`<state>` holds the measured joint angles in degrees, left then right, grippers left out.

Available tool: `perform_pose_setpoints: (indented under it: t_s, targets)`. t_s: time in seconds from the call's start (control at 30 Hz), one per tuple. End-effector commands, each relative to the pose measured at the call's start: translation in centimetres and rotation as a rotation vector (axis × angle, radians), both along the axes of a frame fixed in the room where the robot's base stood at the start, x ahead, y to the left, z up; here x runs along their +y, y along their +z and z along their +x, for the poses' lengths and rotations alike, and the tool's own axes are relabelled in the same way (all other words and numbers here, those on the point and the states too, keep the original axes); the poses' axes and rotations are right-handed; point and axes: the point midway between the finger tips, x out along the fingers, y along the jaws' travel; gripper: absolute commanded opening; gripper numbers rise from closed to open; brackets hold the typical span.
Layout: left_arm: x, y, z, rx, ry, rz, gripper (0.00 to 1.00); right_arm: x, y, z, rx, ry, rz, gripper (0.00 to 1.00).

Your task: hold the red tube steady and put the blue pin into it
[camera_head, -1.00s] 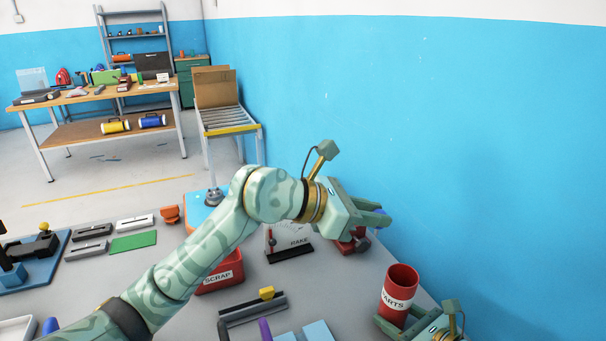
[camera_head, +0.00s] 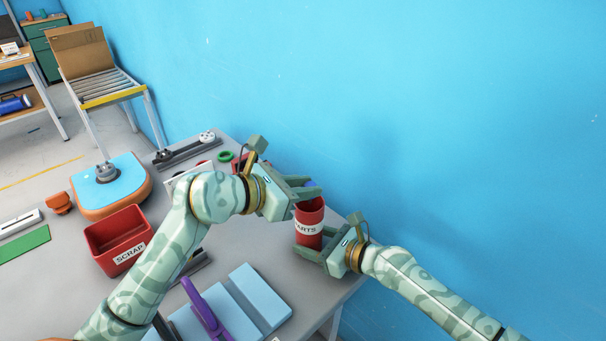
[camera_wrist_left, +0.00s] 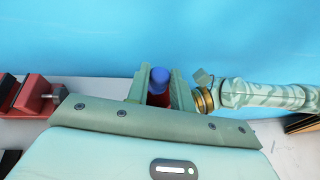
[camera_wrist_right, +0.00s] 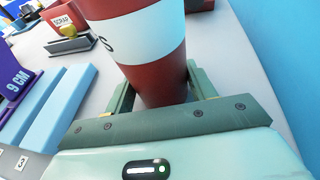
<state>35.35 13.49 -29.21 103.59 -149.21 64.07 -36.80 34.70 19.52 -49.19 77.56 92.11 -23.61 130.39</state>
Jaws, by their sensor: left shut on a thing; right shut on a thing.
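The red tube (camera_head: 309,226), with a white lettered band, stands upright near the table's right edge. My right gripper (camera_head: 320,246) is shut on its lower part; the right wrist view shows the tube (camera_wrist_right: 158,75) between the fingers. My left gripper (camera_head: 304,190) is shut on the blue pin (camera_head: 311,184) at the tube's mouth. In the left wrist view the pin's rounded blue end (camera_wrist_left: 159,76) is between the fingers, with red (camera_wrist_left: 158,99) just below it. The pin's lower end is hidden, so I cannot tell whether it is inside the tube.
A red SCRAP bin (camera_head: 112,236) stands left of my left arm. Light blue blocks (camera_head: 259,297) and a purple piece (camera_head: 203,311) lie at the front. A red vise-like fixture (camera_wrist_left: 30,97) is left in the left wrist view. The blue wall (camera_head: 430,110) rises close behind the table.

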Motion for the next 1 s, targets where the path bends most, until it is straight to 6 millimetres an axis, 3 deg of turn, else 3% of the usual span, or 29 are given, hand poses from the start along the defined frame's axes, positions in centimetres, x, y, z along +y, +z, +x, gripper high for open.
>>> perform_pose_setpoints:
  t_s: [0.43, 0.47, 0.53, 0.57, 0.87, 1.0]
  targets:
    - [0.0, -0.8, 0.0, -0.001, 0.000, -0.001, 0.02, 0.0, 0.0, 0.0, 0.001, 0.000, -0.001, 0.43]
    - [0.0, -0.8, 0.0, -0.001, 0.000, -0.001, 0.26, 0.0, 0.0, 0.0, 0.001, 0.000, -0.001, 0.43]
    - [0.0, -0.8, 0.0, -0.001, 0.000, -0.001, 0.45, 0.0, 0.0, 0.0, 0.001, 0.000, -0.001, 0.43]
    - [0.0, -0.8, 0.0, 0.000, 0.000, 0.000, 0.48, 0.0, 0.0, 0.0, 0.001, 0.000, -0.001, 0.43]
    - [0.3, -0.7, -0.1, 0.000, 0.001, 0.000, 0.48, 0.0, 0.0, 0.0, 0.001, 0.000, -0.001, 0.43]
    - [1.8, 0.0, -1.2, -0.002, 0.001, 0.003, 0.48, 0.0, 0.0, 0.0, 0.001, 0.000, -0.001, 0.43]
